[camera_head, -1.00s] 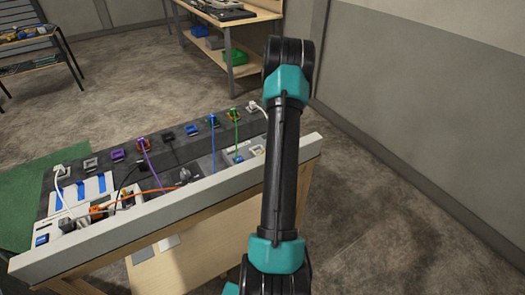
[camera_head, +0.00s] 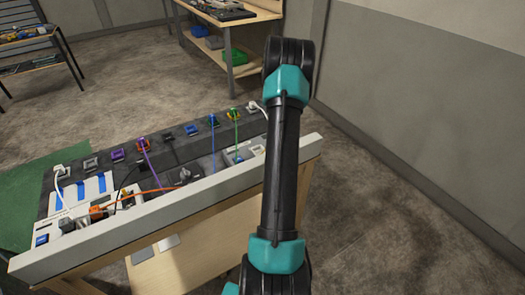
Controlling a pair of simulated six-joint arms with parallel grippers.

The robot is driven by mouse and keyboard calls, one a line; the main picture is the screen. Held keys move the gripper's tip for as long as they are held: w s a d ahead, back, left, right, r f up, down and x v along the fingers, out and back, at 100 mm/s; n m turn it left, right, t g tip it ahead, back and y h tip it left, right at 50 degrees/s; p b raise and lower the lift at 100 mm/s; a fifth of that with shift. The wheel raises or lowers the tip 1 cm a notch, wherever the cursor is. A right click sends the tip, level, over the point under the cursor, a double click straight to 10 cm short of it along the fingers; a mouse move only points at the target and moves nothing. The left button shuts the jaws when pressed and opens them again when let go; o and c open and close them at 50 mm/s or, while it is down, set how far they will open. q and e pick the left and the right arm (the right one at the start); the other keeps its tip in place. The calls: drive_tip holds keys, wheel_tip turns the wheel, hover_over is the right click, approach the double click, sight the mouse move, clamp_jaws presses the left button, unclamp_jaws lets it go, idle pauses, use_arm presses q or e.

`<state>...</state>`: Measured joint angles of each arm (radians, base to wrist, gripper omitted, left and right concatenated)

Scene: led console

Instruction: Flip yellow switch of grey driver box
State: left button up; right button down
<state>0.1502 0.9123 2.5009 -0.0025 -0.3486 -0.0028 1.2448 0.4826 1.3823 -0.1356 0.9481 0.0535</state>
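The console (camera_head: 195,192) stands at the left and middle, with a row of coloured ports along its back and several small units behind its pale front edge. A dark round part (camera_head: 185,175) sits near its middle. I cannot tell which unit is the grey driver box. A small yellowish spot (camera_head: 125,192) shows at the left part of the console, too small to tell as a switch. Neither gripper is in view. One of my black and teal arms rises upright in front of the console's right end and hides part of it.
Several cables cross the console: an orange cable (camera_head: 150,190), a purple cable (camera_head: 146,160), a blue cable (camera_head: 213,140) and a green cable (camera_head: 237,132). A wooden workbench (camera_head: 240,68) stands behind. A wall (camera_head: 420,110) closes off the right side. Floor is open at the right.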

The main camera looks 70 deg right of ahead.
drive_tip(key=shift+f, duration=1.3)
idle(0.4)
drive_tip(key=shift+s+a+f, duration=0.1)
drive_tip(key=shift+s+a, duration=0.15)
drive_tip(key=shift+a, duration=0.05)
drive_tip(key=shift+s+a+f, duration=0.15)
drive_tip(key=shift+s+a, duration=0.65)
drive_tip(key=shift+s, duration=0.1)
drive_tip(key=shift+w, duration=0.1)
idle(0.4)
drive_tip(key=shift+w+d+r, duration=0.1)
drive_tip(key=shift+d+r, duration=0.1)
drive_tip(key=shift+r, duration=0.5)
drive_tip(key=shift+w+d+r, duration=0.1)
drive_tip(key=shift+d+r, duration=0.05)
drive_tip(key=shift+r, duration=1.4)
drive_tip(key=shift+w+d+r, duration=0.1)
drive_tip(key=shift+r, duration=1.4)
